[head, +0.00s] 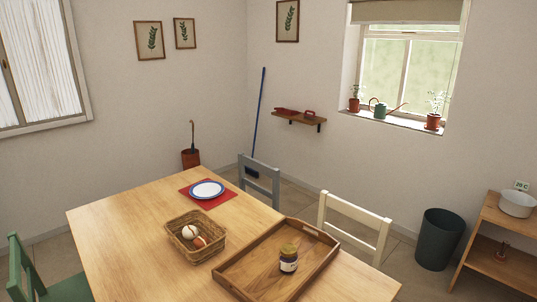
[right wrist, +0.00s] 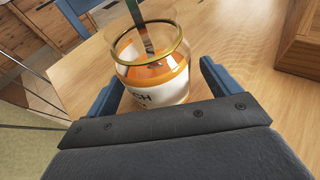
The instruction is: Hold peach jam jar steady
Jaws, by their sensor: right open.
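The peach jam jar (right wrist: 155,75) shows in the right wrist view. It is glass with a gold rim, orange jam and a white label reading "CH". It stands on the wooden tabletop with its mouth open, and a flat metal utensil (right wrist: 140,22) reaches down into it. My right gripper (right wrist: 163,72) is open, with its blue fingers on either side of the jar. My left gripper is in neither view, and the peach jar does not show in the head view.
On the table (head: 130,225) are a wooden tray (head: 240,272) with a gold-lidded dark jar (head: 288,259), a wicker basket (head: 187,250) holding round items, and a plate (head: 207,189) on a red mat. Chairs stand around it. A tray edge (right wrist: 300,45) lies right of the peach jar.

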